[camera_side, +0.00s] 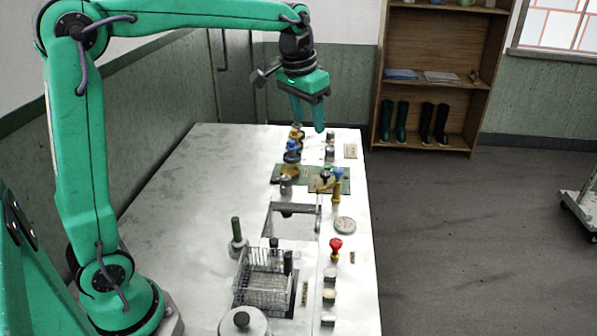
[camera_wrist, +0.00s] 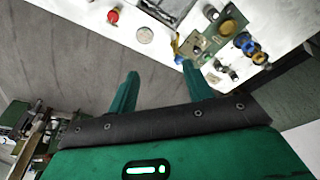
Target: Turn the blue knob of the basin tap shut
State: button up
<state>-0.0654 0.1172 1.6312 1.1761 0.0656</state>
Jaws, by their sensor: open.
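A blue knob (camera_side: 337,173) sits on a brass stem at the right part of the bench, beside a green plate. It also shows in the wrist view (camera_wrist: 179,60), just beyond the right finger's tip. My gripper (camera_side: 308,125) is open and empty, fingers pointing down near the bench's far end, apart from both blue parts. In the wrist view its fingers (camera_wrist: 160,72) are spread.
A red knob (camera_side: 336,244) and a round dial (camera_side: 345,225) stand nearer along the right edge. A wire basket (camera_side: 262,290) and a lidded pot (camera_side: 243,322) are at the near end. The bench's left half (camera_side: 185,190) is clear. A shelf (camera_side: 425,105) stands behind.

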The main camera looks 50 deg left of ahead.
jog(key=w+a+f+g, duration=0.15)
jog(key=w+f, duration=0.25)
jog(key=w, duration=0.4)
send_over(338, 169)
jog(key=shift+g, duration=0.45)
notch_tip(338, 169, down, 8)
jog(key=shift+f, duration=0.25)
jog(key=shift+f, duration=0.15)
jog(key=shift+f, duration=3.75)
jog(key=c, duration=1)
